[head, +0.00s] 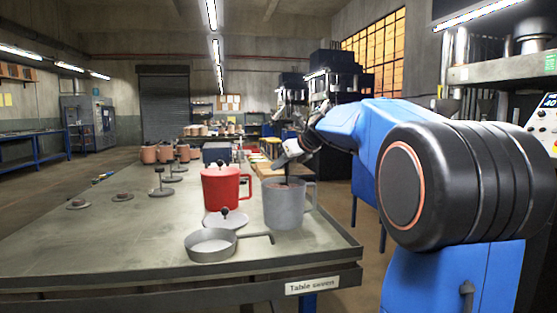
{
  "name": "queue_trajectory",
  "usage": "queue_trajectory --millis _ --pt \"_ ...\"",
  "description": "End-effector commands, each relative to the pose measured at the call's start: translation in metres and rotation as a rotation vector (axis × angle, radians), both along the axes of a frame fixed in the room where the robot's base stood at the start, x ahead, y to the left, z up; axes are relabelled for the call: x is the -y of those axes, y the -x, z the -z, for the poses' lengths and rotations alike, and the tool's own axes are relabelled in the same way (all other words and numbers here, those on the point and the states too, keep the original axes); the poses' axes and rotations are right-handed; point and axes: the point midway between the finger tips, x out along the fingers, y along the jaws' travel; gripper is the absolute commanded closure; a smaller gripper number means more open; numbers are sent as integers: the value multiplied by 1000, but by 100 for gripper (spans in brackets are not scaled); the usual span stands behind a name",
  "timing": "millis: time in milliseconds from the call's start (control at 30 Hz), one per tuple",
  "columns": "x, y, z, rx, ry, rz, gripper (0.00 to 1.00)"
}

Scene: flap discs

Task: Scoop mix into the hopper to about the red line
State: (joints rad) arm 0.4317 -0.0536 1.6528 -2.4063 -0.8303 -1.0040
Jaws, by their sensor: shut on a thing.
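A grey jug (284,211) with a handle on its right stands near the right side of the table, with dark mix (279,184) showing inside its rim. My gripper (287,164) is over the jug's mouth, pointing down, shut on a thin dark tool, likely the scoop (287,174). The tool's lower end is in the jug, hidden by the wall and mix, so its load cannot be seen. A red jug (221,191) stands just left of the grey one. I cannot make out the hopper or its red line for certain.
A shallow grey pan (211,246) with a handle and a pale knobbed disc (226,221) lie in front of the jugs. Several knobbed discs and copper-coloured pots (150,153) stand farther back. The table's (110,245) left front is clear; its front edge bears a "Table sweep" label (312,285).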

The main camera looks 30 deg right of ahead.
Motion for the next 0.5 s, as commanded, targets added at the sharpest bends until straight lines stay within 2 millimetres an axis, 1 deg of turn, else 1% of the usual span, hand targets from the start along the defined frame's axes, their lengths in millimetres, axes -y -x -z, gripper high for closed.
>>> queue_trajectory --millis 33,200,467,500 --pt "7 0 2 -1 -26 4 100" --pt "19 -1 8 -5 -124 4 100" --pt "36 -2 20 -12 -269 4 100" --pt "36 -2 18 -10 -283 1 100"
